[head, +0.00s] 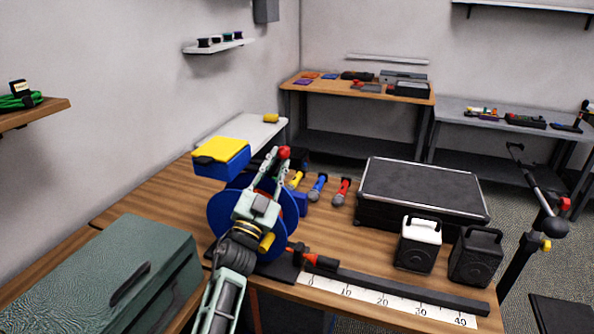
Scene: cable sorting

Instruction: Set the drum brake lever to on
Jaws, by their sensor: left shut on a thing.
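The cable drum (222,212) is blue and stands on the wooden workbench, partly hidden behind my left gripper. My left gripper (279,155) is in front of the drum, its fingers pointing up and away. It is shut on the brake lever, whose red knob (284,152) shows at the fingertips. The rest of the lever is hidden by the fingers, so its on or off setting cannot be read. My right gripper is not in view.
A ruler strip (385,299) with a dark rail runs along the bench front. A black case (420,187), two small speakers (418,243) and several coloured microphones (317,187) lie right of the drum. A grey-green case (110,275) is at left, a yellow-lidded blue box (222,155) behind.

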